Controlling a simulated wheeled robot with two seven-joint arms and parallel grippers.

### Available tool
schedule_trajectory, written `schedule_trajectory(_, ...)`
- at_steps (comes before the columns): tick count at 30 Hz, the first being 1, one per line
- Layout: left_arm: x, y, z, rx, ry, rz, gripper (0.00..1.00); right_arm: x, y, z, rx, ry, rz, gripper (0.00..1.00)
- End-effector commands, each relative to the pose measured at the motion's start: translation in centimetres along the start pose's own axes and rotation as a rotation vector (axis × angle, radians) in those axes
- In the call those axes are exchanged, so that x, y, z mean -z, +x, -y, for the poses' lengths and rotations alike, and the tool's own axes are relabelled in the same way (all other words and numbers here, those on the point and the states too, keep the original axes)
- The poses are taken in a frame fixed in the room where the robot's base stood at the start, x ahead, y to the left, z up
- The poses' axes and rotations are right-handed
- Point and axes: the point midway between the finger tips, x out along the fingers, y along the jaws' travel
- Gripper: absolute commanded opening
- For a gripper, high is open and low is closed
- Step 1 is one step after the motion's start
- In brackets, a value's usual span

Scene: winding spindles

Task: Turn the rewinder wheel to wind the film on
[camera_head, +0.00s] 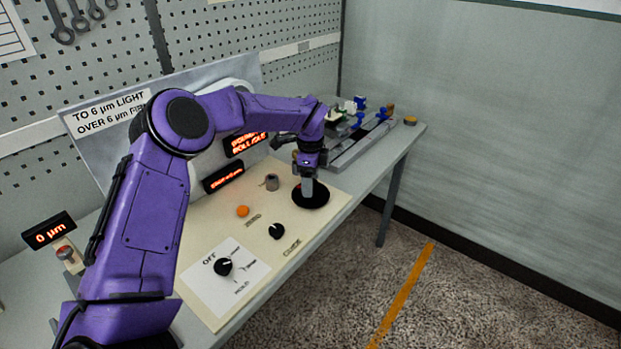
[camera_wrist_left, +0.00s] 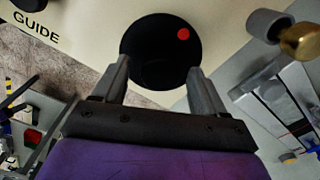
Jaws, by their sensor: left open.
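The rewinder wheel is a black disc (camera_head: 318,199) with a red dot near its edge, lying flat on the cream panel. It also shows in the left wrist view (camera_wrist_left: 150,62). My left gripper (camera_head: 306,190) points down over the wheel. In the left wrist view its two fingers (camera_wrist_left: 158,85) are apart, one at either side of the lower part of the disc. I cannot tell whether they touch it. A grey cylinder (camera_head: 272,182) stands beside the wheel; a brass-coloured knob (camera_wrist_left: 300,41) is near a grey cylinder in the wrist view. My right gripper is not in view.
The cream panel (camera_head: 228,230) carries an orange button (camera_head: 242,211), a black knob (camera_head: 276,231) and a selector knob (camera_head: 223,267) on a white plate. Red-lit displays (camera_head: 224,177) stand behind. Rails with blue parts (camera_head: 370,125) lie at the far right of the bench. The floor at right is clear.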

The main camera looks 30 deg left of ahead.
Motion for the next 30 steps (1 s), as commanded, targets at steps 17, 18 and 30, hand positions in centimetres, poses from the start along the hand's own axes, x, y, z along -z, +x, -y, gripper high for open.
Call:
schedule_trajectory(17,0.0,0.0,0.0,0.000,0.024,-0.001,0.16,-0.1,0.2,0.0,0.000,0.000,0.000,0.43)
schedule_trajectory(18,0.0,0.0,0.0,0.000,0.036,-0.001,0.16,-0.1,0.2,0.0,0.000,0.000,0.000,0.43)
schedule_trajectory(30,-0.1,0.1,0.0,0.001,0.314,-0.003,0.16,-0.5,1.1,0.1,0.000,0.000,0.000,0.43)
